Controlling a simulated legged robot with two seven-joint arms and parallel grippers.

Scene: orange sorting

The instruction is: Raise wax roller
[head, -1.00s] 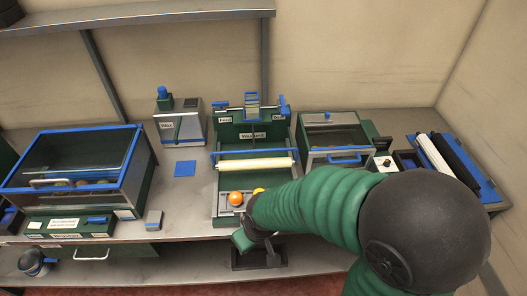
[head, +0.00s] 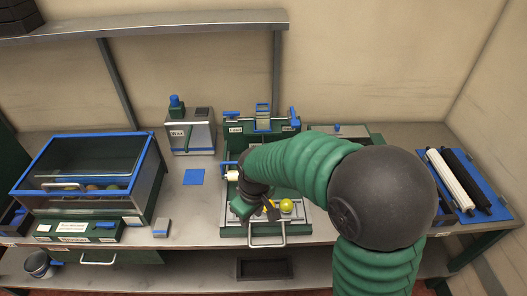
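The waxing machine (head: 235,229) is a green station with a light tray, in the middle of the bench. The cream wax roller (head: 232,176) lies across it. Only its left end shows beside a blue bar end (head: 229,164); my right arm hides the rest. My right gripper (head: 262,208) is low over the front tray, in front of the roller. Its fingers are small and dark, and I cannot tell if they are open or shut. A yellow-green fruit (head: 286,205) sits on the tray just right of the gripper. My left gripper is not in view.
A glass-topped blue-framed bin (head: 85,189) with fruit stands at left. A grey Wax machine (head: 192,133) is behind, with a blue square (head: 194,177) before it. White and black rollers (head: 452,182) lie on a blue holder at right. A metal handle (head: 267,243) sticks out in front.

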